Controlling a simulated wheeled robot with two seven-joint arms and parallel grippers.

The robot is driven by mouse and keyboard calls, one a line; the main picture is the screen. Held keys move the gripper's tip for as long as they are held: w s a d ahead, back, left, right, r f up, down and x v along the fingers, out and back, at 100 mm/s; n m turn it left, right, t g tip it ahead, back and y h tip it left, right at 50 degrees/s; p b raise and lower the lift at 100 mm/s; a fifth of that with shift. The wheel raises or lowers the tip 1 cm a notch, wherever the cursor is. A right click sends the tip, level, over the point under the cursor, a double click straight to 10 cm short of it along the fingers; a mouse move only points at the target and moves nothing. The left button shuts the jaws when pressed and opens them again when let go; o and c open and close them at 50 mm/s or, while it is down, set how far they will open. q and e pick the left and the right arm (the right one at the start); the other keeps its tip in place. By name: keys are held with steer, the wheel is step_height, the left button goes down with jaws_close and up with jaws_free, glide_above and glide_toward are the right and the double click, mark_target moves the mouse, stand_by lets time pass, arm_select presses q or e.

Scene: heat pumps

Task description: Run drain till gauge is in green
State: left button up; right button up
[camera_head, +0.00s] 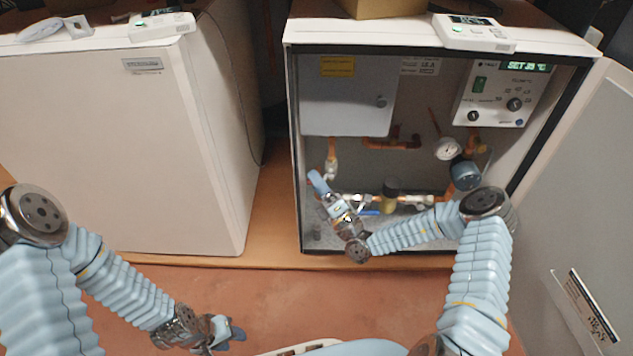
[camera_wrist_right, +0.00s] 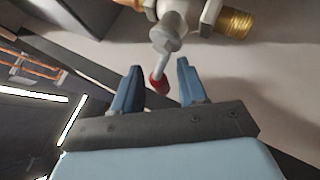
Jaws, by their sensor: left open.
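The round white gauge (camera_head: 447,148) sits on the pipework inside the open cabinet; its needle and any green zone are too small to read. A small valve lever with a red tip (camera_wrist_right: 160,85) hangs from a metal valve body (camera_wrist_right: 170,30) in the right wrist view. My right gripper (camera_head: 319,182) is inside the cabinet at the lower left, below a copper and brass fitting (camera_head: 331,165). In the wrist view its blue fingers (camera_wrist_right: 158,68) are open, one on each side of the red tip, with gaps visible. My left gripper (camera_head: 236,335) is open and empty, low over the floor.
The cabinet door (camera_head: 585,190) stands open at the right. A blue-handled valve (camera_head: 370,212), a blue pump (camera_head: 465,175) and a grey box (camera_head: 345,95) are close inside. A control panel (camera_head: 503,92) shows a green display. A closed white cabinet (camera_head: 110,140) stands left.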

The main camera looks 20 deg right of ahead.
steer(key=v, duration=1.3)
steer(key=shift+s+f, duration=0.2)
steer(key=shift+s, duration=0.15)
steer(key=shift+d, duration=0.1)
